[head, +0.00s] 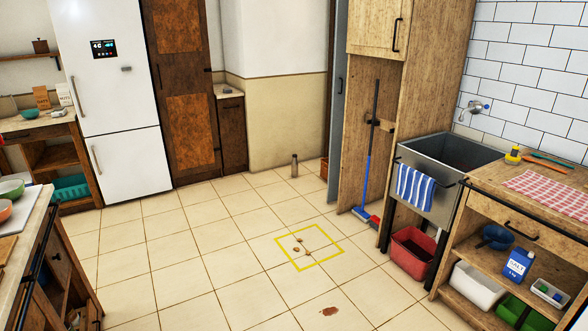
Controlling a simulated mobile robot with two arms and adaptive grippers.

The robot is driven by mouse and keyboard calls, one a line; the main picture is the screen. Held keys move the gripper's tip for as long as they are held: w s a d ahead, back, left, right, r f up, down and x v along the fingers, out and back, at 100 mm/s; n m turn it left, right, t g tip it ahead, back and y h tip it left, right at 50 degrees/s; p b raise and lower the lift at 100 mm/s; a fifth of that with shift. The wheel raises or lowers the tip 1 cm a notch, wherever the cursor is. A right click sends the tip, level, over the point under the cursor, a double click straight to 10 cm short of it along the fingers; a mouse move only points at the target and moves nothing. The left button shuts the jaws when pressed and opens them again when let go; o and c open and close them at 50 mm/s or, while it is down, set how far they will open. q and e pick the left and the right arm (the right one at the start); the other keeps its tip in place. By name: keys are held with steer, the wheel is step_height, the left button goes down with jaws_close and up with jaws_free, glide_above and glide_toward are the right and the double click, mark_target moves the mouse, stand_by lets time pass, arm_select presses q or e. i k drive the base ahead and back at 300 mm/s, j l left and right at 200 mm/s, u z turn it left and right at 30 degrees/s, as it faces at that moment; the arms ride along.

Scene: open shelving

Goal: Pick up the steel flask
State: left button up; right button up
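A small upright grey-brown bottle shape, which looks like the steel flask (294,166), stands on the tiled floor near the back wall in the head view. It is far off and small, so its details are hard to tell. Nothing touches it. Neither of my grippers is in view.
A counter (62,240) stands left; a sink (440,165) and a wooden unit (475,207) stand right. The tiled floor between is mostly clear.

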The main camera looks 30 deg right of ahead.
mark_target(294, 163)
steer(key=i+l+z, duration=0.2)
steer(key=i+l, duration=0.4)
steer(key=i, duration=0.6)
steer(key=i+l, duration=0.1)
steer(key=i, duration=0.55)
steer(key=i+l+u, duration=0.1)
steer(key=i, duration=0.6)
steer(key=i+z, duration=0.25)
steer(key=i, duration=0.4)
steer(key=i+j+z, duration=0.2)
steer(key=i, duration=0.45)
steer(key=i+j+z, duration=0.1)
steer(key=i+z, duration=0.15)
steer(key=i, duration=0.4)
